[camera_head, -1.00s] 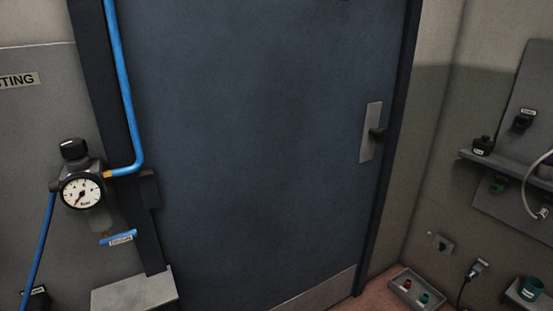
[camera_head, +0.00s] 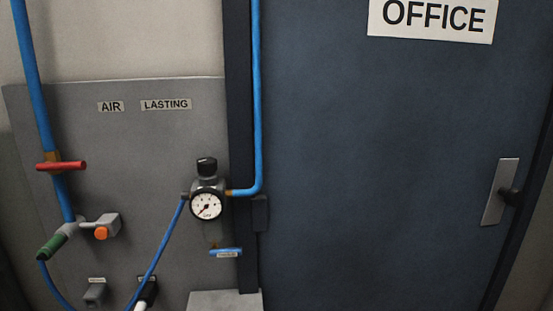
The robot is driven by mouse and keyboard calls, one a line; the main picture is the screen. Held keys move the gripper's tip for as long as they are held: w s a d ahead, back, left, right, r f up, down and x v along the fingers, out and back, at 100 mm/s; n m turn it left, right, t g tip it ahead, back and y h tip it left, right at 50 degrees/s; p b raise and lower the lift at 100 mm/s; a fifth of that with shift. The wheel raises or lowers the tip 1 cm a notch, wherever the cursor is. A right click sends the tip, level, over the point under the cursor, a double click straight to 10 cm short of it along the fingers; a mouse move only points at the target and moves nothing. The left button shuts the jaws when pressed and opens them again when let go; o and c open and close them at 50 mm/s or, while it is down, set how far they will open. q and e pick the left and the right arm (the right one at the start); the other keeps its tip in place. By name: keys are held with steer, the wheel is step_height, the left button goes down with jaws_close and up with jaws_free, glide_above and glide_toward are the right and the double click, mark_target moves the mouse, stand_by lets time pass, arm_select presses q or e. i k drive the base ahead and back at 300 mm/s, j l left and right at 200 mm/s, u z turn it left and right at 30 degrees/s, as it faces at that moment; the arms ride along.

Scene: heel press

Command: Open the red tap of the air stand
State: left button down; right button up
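The red tap (camera_head: 61,166) is a bar handle on a brass valve in the blue pipe (camera_head: 32,85) at the left. Its handle lies crosswise to the pipe, close to horizontal. The air stand's grey panel (camera_head: 150,140) carries the labels AIR and LASTING. A pressure gauge (camera_head: 207,205) with a black knob is on the panel's right side; its needle points to the lower left. A small blue tap (camera_head: 226,252) with a label is below the gauge. Neither of my grippers is in view.
A green-handled coupling (camera_head: 53,243) hangs below the red tap, beside a grey bracket with an orange button (camera_head: 101,233). A grey ledge (camera_head: 225,300) is at the bottom. The blue OFFICE door (camera_head: 390,170) looks shut at the right.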

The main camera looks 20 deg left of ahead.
mark_target(81, 165)
steer(key=u, duration=2)
